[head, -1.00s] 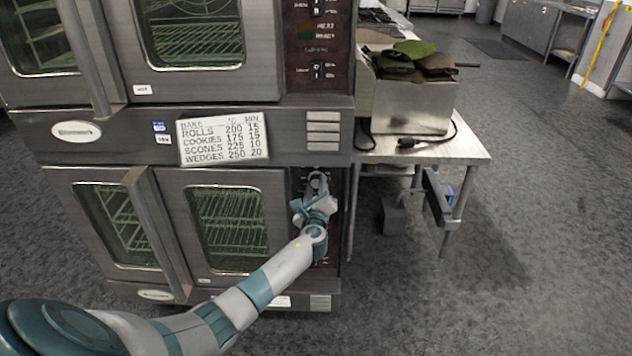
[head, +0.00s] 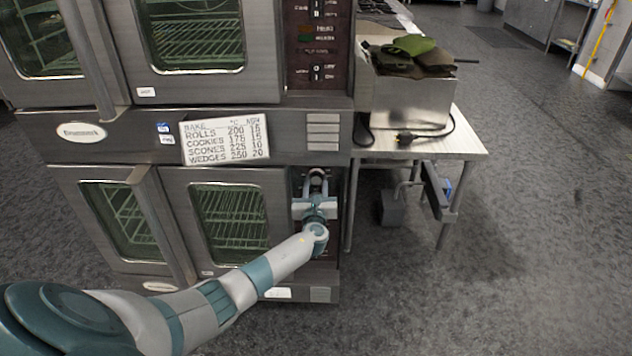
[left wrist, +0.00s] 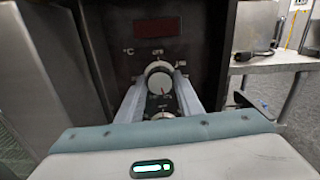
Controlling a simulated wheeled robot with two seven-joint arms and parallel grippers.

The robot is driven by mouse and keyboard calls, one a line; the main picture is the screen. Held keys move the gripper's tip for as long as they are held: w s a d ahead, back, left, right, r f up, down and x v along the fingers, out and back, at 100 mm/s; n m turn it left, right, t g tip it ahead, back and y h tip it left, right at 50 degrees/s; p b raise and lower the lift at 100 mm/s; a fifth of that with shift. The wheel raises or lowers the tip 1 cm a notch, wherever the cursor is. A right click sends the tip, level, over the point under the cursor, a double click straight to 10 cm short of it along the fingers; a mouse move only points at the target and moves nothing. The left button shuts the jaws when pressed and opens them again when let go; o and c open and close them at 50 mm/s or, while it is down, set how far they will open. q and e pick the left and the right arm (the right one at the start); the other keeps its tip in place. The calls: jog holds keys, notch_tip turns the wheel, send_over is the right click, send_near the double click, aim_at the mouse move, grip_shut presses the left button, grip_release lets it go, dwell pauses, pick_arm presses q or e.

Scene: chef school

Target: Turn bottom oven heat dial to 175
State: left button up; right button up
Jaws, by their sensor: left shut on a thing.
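The bottom oven (head: 228,222) has a dark control panel on its right side. In the left wrist view a round silver heat dial (left wrist: 160,80) sits under a dark red display (left wrist: 157,30) and a "°C" mark. My left gripper (head: 316,183) reaches that panel. In the left wrist view its two fingers (left wrist: 161,88) are on either side of the dial, shut on it. A short red mark shows on the dial face; the setting is too small to read. A second dial (left wrist: 162,115) lies below, partly hidden by my gripper. My right gripper is not in view.
A bake chart (head: 224,138) on the oven front lists cookies at 175. The top oven (head: 208,50) is above. A steel table (head: 430,146) with a metal box (head: 411,104) and a cord stands close right of the panel. Open floor lies further right.

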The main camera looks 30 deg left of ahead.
pick_arm(q)
jog(key=shift+f, duration=0.1)
jog(key=o, duration=1.1)
jog(key=shift+c, duration=0.2)
jog(key=shift+s, duration=0.1)
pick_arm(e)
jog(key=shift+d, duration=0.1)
pick_arm(q)
jog(key=shift+s+d, duration=0.3)
jog(key=shift+s, duration=0.05)
jog(key=v, duration=1.6)
jog(key=shift+d, duration=0.2)
jog(key=shift+s, duration=0.15)
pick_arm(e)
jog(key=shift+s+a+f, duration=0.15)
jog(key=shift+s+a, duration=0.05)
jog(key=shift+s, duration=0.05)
